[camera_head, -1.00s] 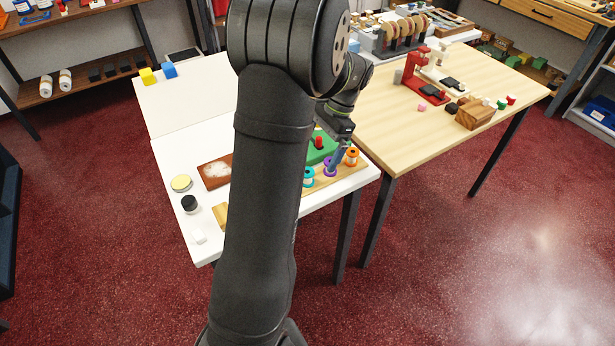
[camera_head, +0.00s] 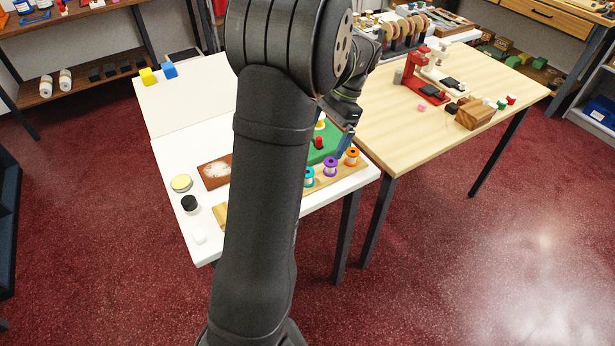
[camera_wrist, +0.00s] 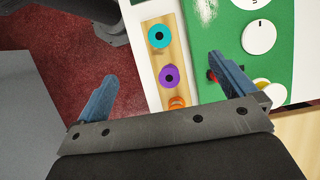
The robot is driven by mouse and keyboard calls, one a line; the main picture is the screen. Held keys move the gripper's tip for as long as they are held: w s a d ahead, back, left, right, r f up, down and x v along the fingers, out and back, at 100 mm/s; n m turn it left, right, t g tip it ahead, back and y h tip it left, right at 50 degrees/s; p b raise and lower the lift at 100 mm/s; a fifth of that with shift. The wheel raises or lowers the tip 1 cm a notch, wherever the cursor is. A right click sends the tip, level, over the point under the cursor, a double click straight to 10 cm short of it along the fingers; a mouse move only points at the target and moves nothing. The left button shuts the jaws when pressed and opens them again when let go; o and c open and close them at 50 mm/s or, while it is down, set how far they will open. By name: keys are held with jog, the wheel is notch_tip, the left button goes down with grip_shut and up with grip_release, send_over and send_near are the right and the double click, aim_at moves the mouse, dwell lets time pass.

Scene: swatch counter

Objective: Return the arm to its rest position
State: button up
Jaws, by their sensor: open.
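My gripper (camera_head: 346,143) is open and empty, above the right end of the white counter. In the wrist view its two blue-grey fingers (camera_wrist: 165,92) stand wide apart with nothing held between them. Below it is a wooden rack (camera_head: 338,180) with thread spools in a row: a teal spool (camera_head: 309,177), a purple spool (camera_head: 330,166) and an orange spool (camera_head: 352,156). The teal spool (camera_wrist: 159,36) and purple spool (camera_wrist: 169,77) show from above in the wrist view. My arm hides the middle of the counter.
A green board (camera_head: 326,147) with a red piece and white discs lies beside the rack. A brown board (camera_head: 215,172), a yellow-lidded tin (camera_head: 181,183) and a black jar (camera_head: 189,203) are on the left. A wooden table (camera_head: 400,140) with a red stand (camera_head: 425,90) adjoins.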

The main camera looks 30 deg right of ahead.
jog(key=v, duration=0.6)
dwell(0.7)
jog(key=c, duration=0.9)
jog(key=shift+o, duration=0.2)
jog(key=a+n+h, duration=0.2)
jog(key=a+h, duration=0.3)
jog(key=a, duration=0.3)
notch_tip(320, 180, down, 12)
jog(key=shift+w+r, duration=0.1)
jog(key=shift+r, duration=0.15)
jog(key=shift+d+f, duration=0.15)
jog(key=shift+f, duration=2.45)
